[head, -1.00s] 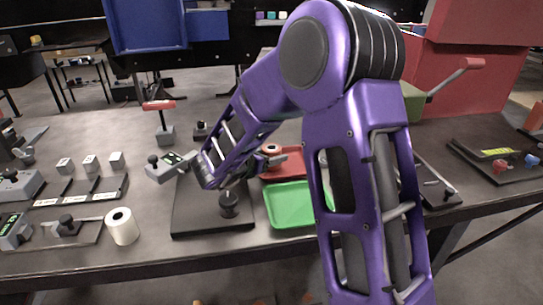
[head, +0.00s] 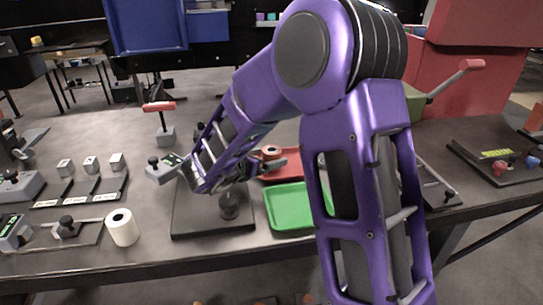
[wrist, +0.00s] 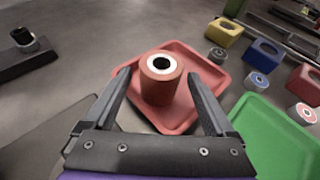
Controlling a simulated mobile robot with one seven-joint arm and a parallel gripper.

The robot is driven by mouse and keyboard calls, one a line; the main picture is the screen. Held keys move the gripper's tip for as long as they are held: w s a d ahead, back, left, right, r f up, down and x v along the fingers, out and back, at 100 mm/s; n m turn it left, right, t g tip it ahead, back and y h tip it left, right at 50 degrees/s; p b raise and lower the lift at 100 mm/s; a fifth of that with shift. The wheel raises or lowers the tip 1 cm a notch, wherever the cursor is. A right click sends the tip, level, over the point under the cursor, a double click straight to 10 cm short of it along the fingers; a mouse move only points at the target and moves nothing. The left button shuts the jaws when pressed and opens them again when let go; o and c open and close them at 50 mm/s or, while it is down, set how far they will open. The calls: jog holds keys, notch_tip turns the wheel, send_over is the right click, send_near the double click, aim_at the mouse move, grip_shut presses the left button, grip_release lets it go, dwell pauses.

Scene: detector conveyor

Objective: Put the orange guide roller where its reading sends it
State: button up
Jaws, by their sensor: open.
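The orange guide roller (wrist: 160,82) stands upright in the red tray (wrist: 206,66) in the wrist view, its pale ring and dark bore facing up. It also shows small in the head view (head: 271,152), on the red tray (head: 309,165). My gripper (wrist: 160,76) is open, with one finger on each side of the roller; gaps show beside it. In the head view my gripper (head: 272,164) is at the tray, partly hidden by my forearm. A small device with a lit display (head: 172,160) stands left of my forearm; its reading is not legible.
A green tray (head: 288,208) lies in front of the red one. A dark plate with a round knob (head: 228,205) is to its left. A white roll (head: 122,227) stands further left.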

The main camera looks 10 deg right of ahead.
jog(key=v, duration=0.9)
jog(key=shift+s+a+r, duration=0.1)
jog(key=shift+s+a, duration=0.1)
